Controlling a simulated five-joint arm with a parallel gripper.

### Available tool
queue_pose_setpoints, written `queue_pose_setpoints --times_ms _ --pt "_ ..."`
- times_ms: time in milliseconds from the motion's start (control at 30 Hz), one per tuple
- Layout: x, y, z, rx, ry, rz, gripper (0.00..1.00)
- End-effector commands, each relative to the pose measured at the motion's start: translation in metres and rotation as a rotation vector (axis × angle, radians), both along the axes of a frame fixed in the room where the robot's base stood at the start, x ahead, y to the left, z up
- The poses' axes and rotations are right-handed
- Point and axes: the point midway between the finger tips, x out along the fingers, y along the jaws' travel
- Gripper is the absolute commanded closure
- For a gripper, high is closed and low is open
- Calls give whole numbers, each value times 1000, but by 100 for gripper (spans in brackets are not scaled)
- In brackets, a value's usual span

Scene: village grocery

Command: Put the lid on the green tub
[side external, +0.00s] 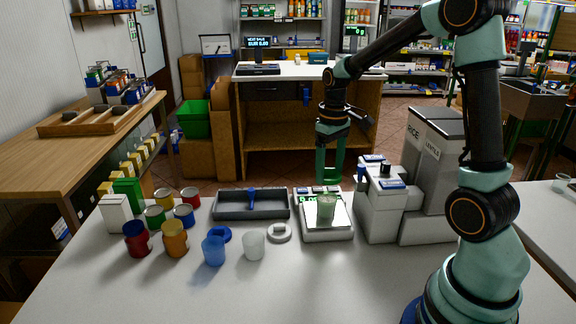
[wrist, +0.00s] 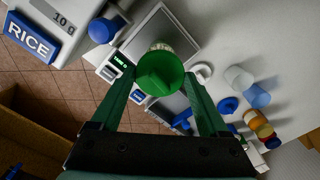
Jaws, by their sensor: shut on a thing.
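The green tub (side external: 326,210) stands upright on the scale (side external: 326,232) and looks translucent pale green. My gripper (side external: 330,170) is above the tub, with its green fingers pointing down. It is shut on the green lid (wrist: 160,72), a round disc with a raised grip, held between the fingertips (wrist: 163,88) in the wrist view. In the side view the lid hangs apart from the tub, with a gap below it. In the wrist view the lid hides most of the tub; only a pale part shows past its upper edge.
A blue tub (side external: 213,251), a white tub (side external: 253,246), a blue lid (side external: 220,234) and a white lid (side external: 279,233) stand left of the scale. A dark tray (side external: 232,212) lies behind them. Dispensers (side external: 381,215) stand close right. The front counter is clear.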

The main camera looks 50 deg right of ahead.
Motion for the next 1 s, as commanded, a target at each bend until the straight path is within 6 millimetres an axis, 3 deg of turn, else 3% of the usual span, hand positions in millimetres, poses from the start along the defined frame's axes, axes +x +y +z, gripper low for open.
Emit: queue_pose_setpoints --times_ms 500,1000 --pt "0 1 -42 1 4 -1 72" --pt "0 1 -49 0 1 -1 72"
